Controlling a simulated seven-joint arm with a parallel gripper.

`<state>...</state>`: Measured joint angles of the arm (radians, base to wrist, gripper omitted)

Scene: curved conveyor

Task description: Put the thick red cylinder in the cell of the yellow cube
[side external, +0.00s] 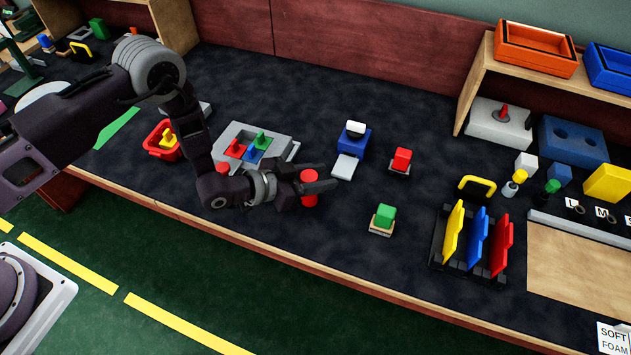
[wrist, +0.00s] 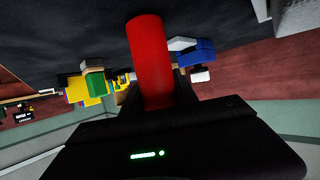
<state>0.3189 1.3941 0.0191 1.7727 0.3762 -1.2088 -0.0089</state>
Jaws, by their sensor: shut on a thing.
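My gripper (side external: 318,184) is shut on a thick red cylinder (side external: 309,190), held upright between the fingers above the dark worktop. The cylinder also fills the middle of the wrist view (wrist: 150,60). A grey tray (side external: 283,135) with red, blue and green pieces in its middle lies left of and behind my gripper. I cannot make out a yellow cube in the tray; my arm hides part of its near side. A yellow piece (side external: 168,139) sits in a red bin (side external: 152,151) further left.
A red cube (side external: 402,158) and a green cube (side external: 385,215) sit on small pads to the right. A blue block (side external: 354,140) with a white piece stands behind. A rack of yellow, blue and red plates (side external: 478,240) stands further right. Worktop between gripper and green cube is clear.

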